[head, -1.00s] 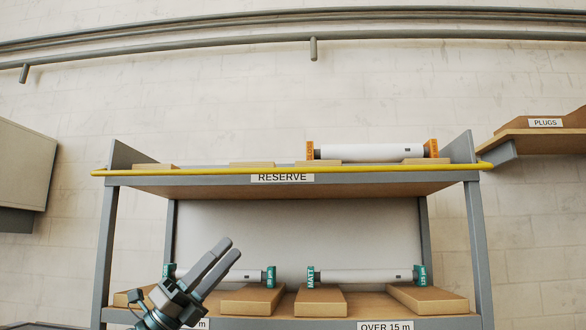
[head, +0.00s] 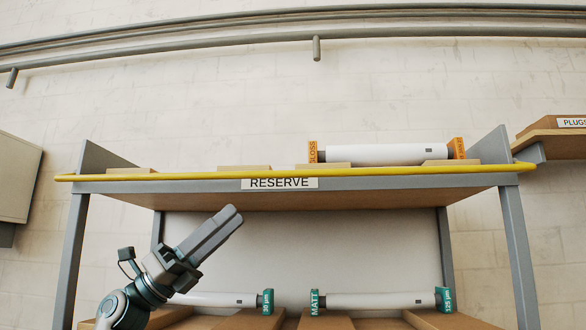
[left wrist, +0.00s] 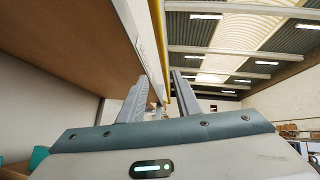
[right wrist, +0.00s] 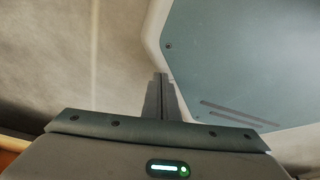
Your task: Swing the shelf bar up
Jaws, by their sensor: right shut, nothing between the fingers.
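The yellow shelf bar (head: 380,172) runs along the front edge of the top RESERVE shelf (head: 215,186), lying level in front of the roll and wooden blocks. My left gripper (head: 232,211) is below that shelf edge, left of centre, pointing up and right, apart from the bar. In the left wrist view the left gripper (left wrist: 160,92) has its fingers apart with nothing held. The yellow bar (left wrist: 160,35) passes up beyond the fingertips there, beside the shelf front. My right gripper (right wrist: 161,78) shows only in the right wrist view, with fingers together and empty.
A white roll with orange GLOSS ends (head: 388,154) lies on the top shelf. Two white rolls with teal ends, one marked MATT (head: 380,301), lie on the lower shelf. A PLUGS shelf (head: 560,140) is at right. A grey cabinet (head: 15,185) is at left.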

